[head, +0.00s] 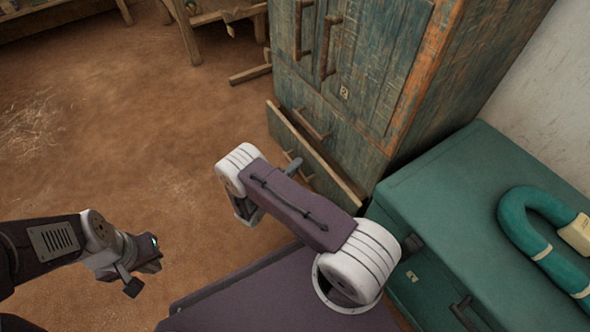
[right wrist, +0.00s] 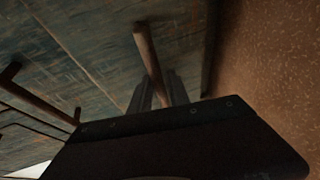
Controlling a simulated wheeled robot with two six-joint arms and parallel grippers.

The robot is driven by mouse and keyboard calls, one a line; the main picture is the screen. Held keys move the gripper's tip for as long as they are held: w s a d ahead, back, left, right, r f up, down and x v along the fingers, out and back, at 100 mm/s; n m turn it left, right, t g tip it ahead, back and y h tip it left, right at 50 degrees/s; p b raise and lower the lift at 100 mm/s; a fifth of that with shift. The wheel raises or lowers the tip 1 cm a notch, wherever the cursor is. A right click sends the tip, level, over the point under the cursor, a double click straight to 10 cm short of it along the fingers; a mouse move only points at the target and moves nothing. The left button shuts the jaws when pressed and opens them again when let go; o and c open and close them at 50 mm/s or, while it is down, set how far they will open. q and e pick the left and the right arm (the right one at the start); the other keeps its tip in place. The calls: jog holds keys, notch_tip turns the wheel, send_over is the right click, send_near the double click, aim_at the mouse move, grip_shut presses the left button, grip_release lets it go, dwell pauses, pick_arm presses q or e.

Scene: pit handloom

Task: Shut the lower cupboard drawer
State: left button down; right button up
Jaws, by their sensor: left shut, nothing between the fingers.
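The cupboard (head: 350,60) stands at the top centre of the head view. Its lower drawer (head: 285,128) is pulled out, its front standing clear of the cupboard face. My right forearm covers part of the drawer and the handle area, and my right gripper is mostly hidden there. In the right wrist view the fingers of my right gripper (right wrist: 157,92) are at a wooden bar handle (right wrist: 148,52); whether they grip it is unclear. My left gripper (head: 142,268) is shut and empty over the floor, well away from the cupboard.
A green chest (head: 450,180) with a teal curved piece (head: 520,225) on it stands right of the cupboard. A wooden frame (head: 195,30) stands at the top left. The earthen floor (head: 110,150) at left is clear.

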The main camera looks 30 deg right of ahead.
grip_shut()
dwell(1.4)
